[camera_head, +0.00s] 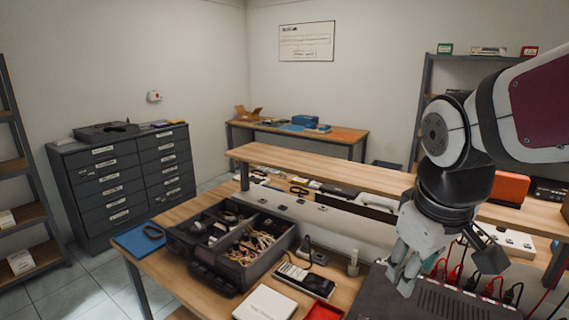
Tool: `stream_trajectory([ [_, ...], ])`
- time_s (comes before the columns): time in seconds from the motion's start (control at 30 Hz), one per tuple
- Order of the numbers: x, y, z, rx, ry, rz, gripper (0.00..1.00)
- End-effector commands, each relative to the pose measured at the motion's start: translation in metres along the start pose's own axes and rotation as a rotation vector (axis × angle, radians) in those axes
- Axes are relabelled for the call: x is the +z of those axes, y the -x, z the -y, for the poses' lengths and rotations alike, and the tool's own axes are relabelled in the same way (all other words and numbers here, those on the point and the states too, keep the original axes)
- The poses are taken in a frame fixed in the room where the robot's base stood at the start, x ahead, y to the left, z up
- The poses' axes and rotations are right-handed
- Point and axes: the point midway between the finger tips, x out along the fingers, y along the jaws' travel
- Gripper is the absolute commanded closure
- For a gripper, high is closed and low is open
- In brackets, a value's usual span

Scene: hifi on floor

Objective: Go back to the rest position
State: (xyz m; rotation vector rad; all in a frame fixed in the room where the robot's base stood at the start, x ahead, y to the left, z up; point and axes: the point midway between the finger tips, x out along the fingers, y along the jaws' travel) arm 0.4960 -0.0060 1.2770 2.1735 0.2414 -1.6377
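My gripper (400,277), light grey, hangs from my arm at the right of the head view. I see no object between the fingers.
The workbench holds a dark compartment tray (262,283) with cables and parts, a handheld meter (305,281), a white box (265,304) and a red tray (324,311). Red and black leads (472,280) stand right of my gripper. A raised wooden shelf (330,168) runs behind.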

Motion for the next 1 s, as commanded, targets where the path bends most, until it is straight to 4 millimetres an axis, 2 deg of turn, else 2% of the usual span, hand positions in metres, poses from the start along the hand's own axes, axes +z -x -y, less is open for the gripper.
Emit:
stream_trajectory([
  [0.2,0.035,0.030,0.015,-0.002,-0.207,-0.100,0.61],
  [0.5,0.069,0.047,0.032,-0.050,-0.411,-0.196,0.61],
  [1.0,0.074,0.048,0.035,-0.061,-0.443,-0.209,0.61],
])
